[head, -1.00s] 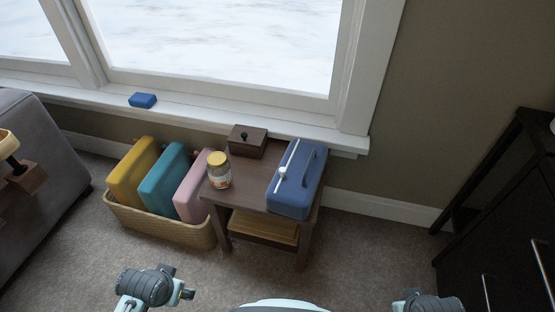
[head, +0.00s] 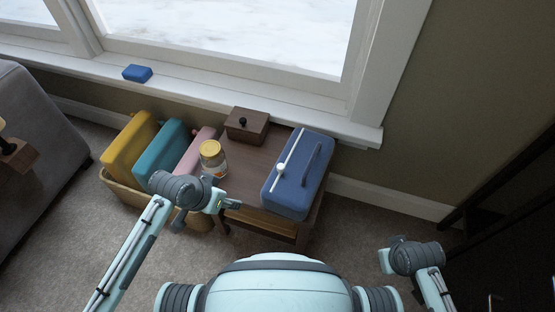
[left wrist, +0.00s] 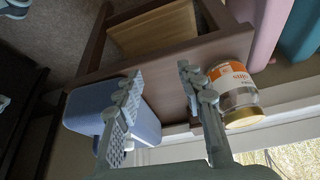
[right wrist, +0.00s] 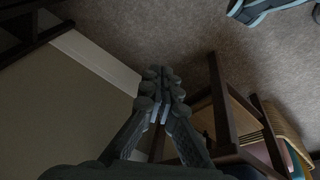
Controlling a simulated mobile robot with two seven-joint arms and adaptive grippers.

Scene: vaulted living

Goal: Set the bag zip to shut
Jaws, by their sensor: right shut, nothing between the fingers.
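The blue bag (head: 292,196) lies on the small dark table. A white zip line runs along its top, with a round white pull (head: 281,168) partway along it, closer to the near end. A dark blue handle (head: 312,163) is beside the zip. My left gripper (head: 232,204) is at the table's near left side, left of the bag and apart from it. In the left wrist view it is open and empty (left wrist: 160,72), with the bag (left wrist: 85,108) partly behind one finger. My right gripper (right wrist: 163,75) is shut and empty, right of the table and clear of the bag.
A yellow-lidded jar (head: 213,160) stands on the table (head: 246,166) close to my left gripper. A dark wooden box (head: 247,126) is at the table's back. A basket (head: 122,186) of coloured cases stands left. A blue block (head: 137,73) lies on the windowsill.

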